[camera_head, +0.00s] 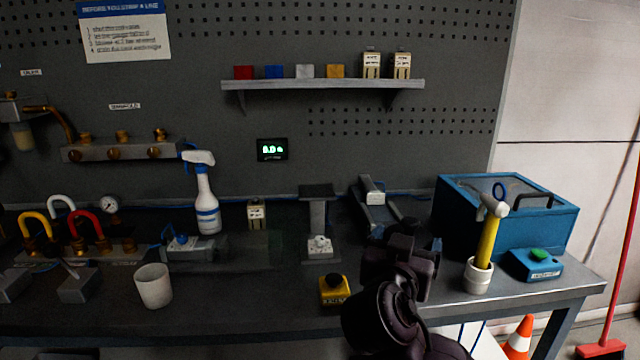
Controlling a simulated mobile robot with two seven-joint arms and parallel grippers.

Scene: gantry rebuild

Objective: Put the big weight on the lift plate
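A yellow block with a black knob and an unreadable label (334,291) sits near the bench's front edge; it may be the big weight, but I cannot be sure. Behind it stands a grey column with a flat dark top plate (318,190), possibly the lift plate. A small white block with a knob (320,247) is at the column's foot. My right gripper (408,245) reaches in from the bottom, to the right of the yellow block and apart from it. Its dark fingers blend together, so its opening is unclear. My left gripper is not in view.
A grey sloped rail device (378,215) stands behind my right gripper. To the right are a yellow-handled hammer in a white cup (478,277), a blue bin (510,215) and a green-button box (537,263). A white cup (153,286) and spray bottle (205,205) stand left. The front-centre bench is mostly clear.

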